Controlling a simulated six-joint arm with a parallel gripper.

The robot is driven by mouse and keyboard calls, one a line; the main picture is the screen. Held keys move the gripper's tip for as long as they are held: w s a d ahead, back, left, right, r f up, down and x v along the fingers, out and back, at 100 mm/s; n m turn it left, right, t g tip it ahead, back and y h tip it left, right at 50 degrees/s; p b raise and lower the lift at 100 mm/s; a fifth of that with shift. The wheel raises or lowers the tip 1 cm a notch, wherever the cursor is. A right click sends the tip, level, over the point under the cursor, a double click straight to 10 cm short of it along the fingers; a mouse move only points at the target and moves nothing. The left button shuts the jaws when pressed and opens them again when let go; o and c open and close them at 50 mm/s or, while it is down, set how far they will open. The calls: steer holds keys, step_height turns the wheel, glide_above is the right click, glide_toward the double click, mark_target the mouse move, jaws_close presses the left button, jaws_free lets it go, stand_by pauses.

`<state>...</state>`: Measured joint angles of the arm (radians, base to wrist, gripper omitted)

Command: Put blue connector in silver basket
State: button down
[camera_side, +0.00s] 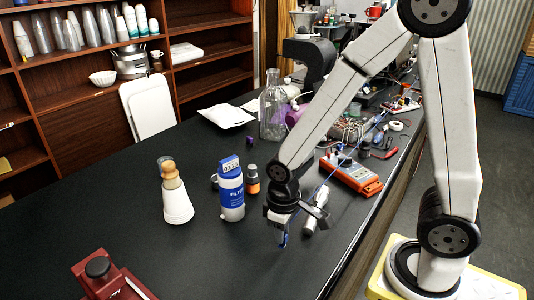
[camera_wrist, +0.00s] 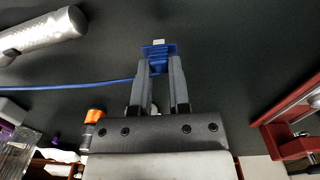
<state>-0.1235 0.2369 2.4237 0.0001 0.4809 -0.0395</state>
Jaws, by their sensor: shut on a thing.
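My gripper (camera_side: 283,222) is shut on the blue connector (camera_side: 284,240), held pointing down above the black table. In the wrist view the blue connector (camera_wrist: 158,56) sits at the tips of my gripper (camera_wrist: 161,72), with a pale metal end showing beyond it. A blue cable trails from it to the left in that view. A silver cylinder with a speckled surface (camera_wrist: 42,35) lies at the upper left of the wrist view, apart from the connector. It also shows just right of my gripper in the side view (camera_side: 315,210).
A blue and white filter bottle (camera_side: 231,195) and a white cone with a wooden top (camera_side: 176,200) stand left of my gripper. An orange meter (camera_side: 350,177) lies behind it, near cluttered wires. A red device (camera_side: 103,278) stands front left. The front middle table is clear.

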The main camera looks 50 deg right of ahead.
steer(key=shift+r, duration=3.75)
step_height(320, 180, up, 13)
steer(key=w+d+r, duration=0.1)
steer(key=w+r, duration=0.1)
steer(key=w, duration=0.6)
steer(key=w+d+r, duration=0.1)
steer(key=w+d, duration=0.1)
steer(key=w, duration=0.6)
steer(key=w+d+f+m, duration=0.1)
steer(key=w+d+f, duration=0.1)
steer(key=w+d, duration=0.35)
steer(key=w+d+f+m, duration=0.1)
steer(key=w+d+f, duration=0.1)
steer(key=w, duration=0.7)
step_height(320, 180, down, 10)
steer(key=shift+s+a+f, duration=0.15)
steer(key=shift+s+a, duration=0.1)
steer(key=shift+f, duration=0.15)
steer(key=shift+f, duration=5.3)
